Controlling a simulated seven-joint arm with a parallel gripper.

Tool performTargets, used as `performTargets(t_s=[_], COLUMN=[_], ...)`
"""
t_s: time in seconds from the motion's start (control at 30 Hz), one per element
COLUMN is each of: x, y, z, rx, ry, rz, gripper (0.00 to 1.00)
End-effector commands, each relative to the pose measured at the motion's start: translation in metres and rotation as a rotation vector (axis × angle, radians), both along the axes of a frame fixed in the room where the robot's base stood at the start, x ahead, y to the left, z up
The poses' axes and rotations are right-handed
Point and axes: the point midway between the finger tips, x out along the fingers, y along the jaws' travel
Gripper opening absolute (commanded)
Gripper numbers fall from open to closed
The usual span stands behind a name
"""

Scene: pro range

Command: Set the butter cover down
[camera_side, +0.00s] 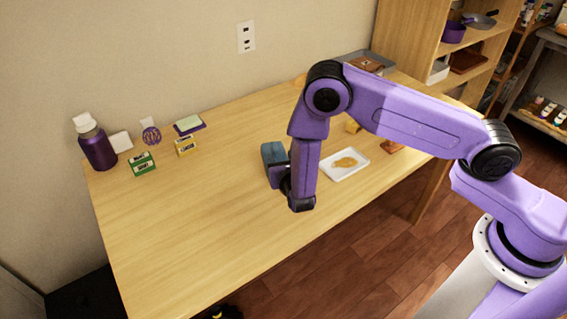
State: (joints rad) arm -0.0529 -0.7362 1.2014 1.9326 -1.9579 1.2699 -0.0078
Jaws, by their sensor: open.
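My gripper (281,176) is low over the middle of the table, mostly hidden behind my own purple forearm and black wrist. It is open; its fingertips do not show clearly. A blue-grey boxy piece (273,153) shows at its left side, touching or right beside it. I cannot tell whether this is the butter cover or whether it rests on the table. A small purple dish with a pale green-white block (189,124) lies near the wall, left of my gripper.
On the wooden table (200,225) stand a purple bottle (97,146), a green box (142,164) and a yellow box (186,146) at left. A white tray with tan food (346,163) lies right of my gripper. The front left is clear.

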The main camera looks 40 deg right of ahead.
Motion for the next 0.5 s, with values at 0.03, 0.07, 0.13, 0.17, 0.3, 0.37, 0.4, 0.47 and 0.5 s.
performTargets(t_s=[0.03, 0.07, 0.13, 0.17, 0.3, 0.37, 0.4, 0.47, 0.5], x=[-0.006, -0.009, -0.016, -0.017, -0.022, -0.023, -0.023, -0.023, -0.023], y=[0.004, 0.005, 0.007, 0.008, 0.009, 0.009, 0.009, 0.009, 0.008], z=[0.002, 0.003, 0.005, 0.006, 0.007, 0.007, 0.007, 0.008, 0.011], rx=[0.000, 0.001, 0.000, 0.000, 0.000, 0.001, 0.001, 0.002, 0.007], ry=[0.001, 0.001, 0.001, 0.001, 0.001, 0.001, 0.001, -0.001, -0.003], rz=[0.003, 0.003, 0.002, 0.002, 0.000, 0.000, 0.000, -0.004, -0.011], gripper=[0.49, 0.49, 0.49, 0.49, 0.49, 0.49, 0.49, 0.49, 0.49])
